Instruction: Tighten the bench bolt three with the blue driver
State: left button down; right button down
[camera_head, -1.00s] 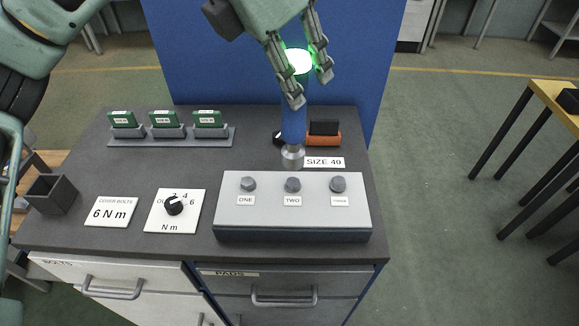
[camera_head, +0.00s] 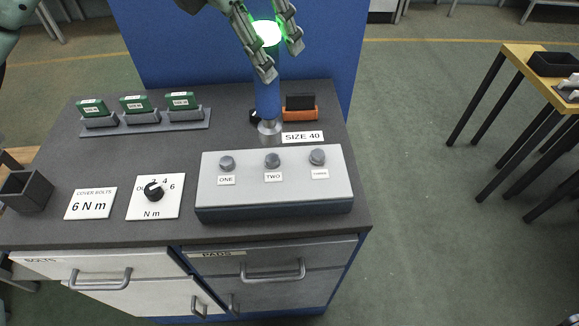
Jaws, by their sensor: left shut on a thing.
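The blue driver (camera_head: 267,97) stands roughly upright, with a bright green-lit top and a grey metal socket at its lower end. My left gripper (camera_head: 281,62) is shut on the driver near its top. The socket shows just behind bolt two (camera_head: 272,160) in the picture; its height above the bench is hard to tell. Bolt three (camera_head: 317,157) sits at the right of the grey bolt block (camera_head: 275,185), to the right of the driver and apart from it. Bolt one (camera_head: 227,163) is at the left. My right gripper is not in view.
A dial plate (camera_head: 155,205) and a "6 N m" card (camera_head: 91,204) lie left of the block. A dark open box (camera_head: 25,191) stands at the left edge. Green modules sit in a rack (camera_head: 145,123). An orange-and-black item (camera_head: 300,108) and "SIZE 40" label (camera_head: 302,137) are behind the block.

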aim_at(34, 197)
jog(key=l+u, duration=0.2)
jog(key=l, duration=0.5)
jog(key=l+u, duration=0.25)
jog(key=l, duration=0.4)
jog(key=k+l+u, duration=0.2)
jog(key=l, duration=0.45)
jog(key=i+l, duration=0.05)
